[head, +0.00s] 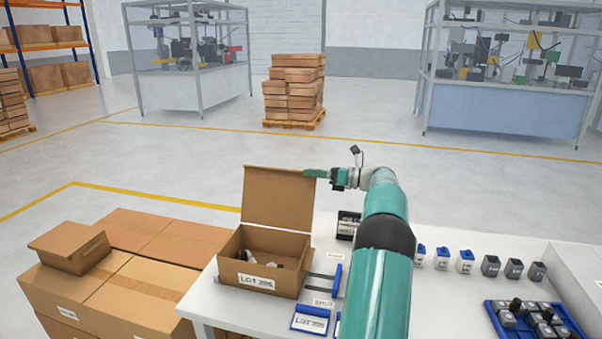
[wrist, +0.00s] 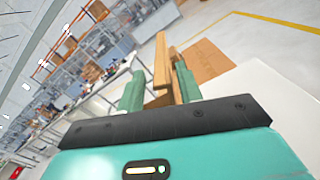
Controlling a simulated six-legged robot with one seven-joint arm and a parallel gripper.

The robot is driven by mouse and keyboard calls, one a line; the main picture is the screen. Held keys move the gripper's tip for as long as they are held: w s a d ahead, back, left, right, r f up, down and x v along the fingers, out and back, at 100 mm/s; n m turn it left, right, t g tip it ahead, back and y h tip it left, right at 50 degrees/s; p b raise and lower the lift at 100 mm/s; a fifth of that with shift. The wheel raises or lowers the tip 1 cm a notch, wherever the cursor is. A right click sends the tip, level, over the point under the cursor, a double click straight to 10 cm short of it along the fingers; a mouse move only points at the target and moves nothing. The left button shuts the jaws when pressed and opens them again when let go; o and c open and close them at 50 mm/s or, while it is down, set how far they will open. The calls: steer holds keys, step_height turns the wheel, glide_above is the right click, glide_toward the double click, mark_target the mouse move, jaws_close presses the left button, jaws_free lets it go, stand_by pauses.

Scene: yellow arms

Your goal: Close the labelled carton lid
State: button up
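The labelled carton (head: 258,283) is an open brown box with a white "LOT" label on its front. It stands at the left end of the white table. Its lid (head: 279,199) stands upright at the back edge. A few small grey and dark items lie inside. My gripper (head: 315,173) is at the lid's upper right corner. In the wrist view, my green fingers (wrist: 158,88) are spread apart, with the brown lid edge (wrist: 162,62) showing between them. I cannot tell whether they touch it.
Brown cartons (head: 130,262) stand left of the white table (head: 235,311). Blue-framed cards (head: 310,318) lie right of the carton. A blue tray of parts (head: 533,321) and several small bins (head: 490,266) are further right. My arm crosses the table's middle.

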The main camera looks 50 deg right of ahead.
mark_target(301, 172)
steer(key=x, duration=0.4)
jaws_close()
steer(key=shift+a, duration=0.15)
